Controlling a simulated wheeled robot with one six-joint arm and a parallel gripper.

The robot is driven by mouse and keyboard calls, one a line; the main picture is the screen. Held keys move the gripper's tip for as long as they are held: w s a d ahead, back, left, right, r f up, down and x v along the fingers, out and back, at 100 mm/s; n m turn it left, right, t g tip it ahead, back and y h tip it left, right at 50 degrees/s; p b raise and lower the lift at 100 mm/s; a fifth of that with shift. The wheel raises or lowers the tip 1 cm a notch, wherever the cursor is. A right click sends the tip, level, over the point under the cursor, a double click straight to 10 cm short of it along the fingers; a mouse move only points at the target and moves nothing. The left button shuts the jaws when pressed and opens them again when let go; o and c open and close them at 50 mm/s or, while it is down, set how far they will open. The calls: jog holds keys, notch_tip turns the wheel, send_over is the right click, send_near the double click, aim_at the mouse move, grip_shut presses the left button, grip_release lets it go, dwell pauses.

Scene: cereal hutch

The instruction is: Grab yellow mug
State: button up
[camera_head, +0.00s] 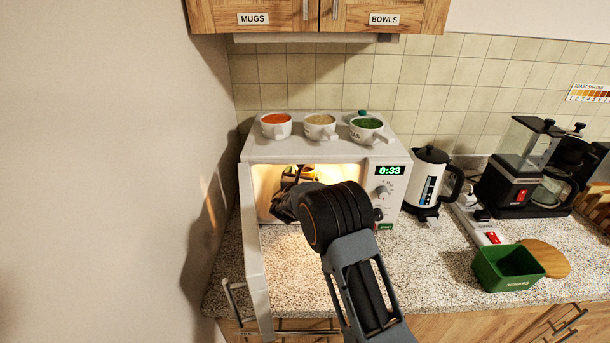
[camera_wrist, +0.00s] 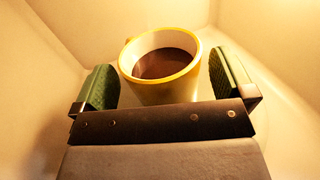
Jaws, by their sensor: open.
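The yellow mug (camera_wrist: 165,90) stands upright inside the lit microwave (camera_head: 252,150), with dark brown liquid in it. In the wrist view it sits between and beyond the two green finger pads of my gripper (camera_wrist: 162,88). The jaws are open, with a gap showing on each side of the mug. In the head view my gripper (camera_head: 297,175) reaches in through the open microwave front, and my arm hides most of the cavity. The mug is mostly hidden there.
The microwave door (camera_head: 255,260) is swung open at the left, near the wall. Three cups, one of them an orange-filled cup (camera_head: 276,125), stand on the microwave. A kettle (camera_head: 430,178), a coffee maker (camera_head: 520,165) and a green bin (camera_head: 505,268) are to the right. Counter in front is clear.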

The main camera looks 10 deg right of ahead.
jog(key=shift+w+d, duration=0.35)
jog(key=shift+w, duration=0.25)
jog(key=c, duration=1.2)
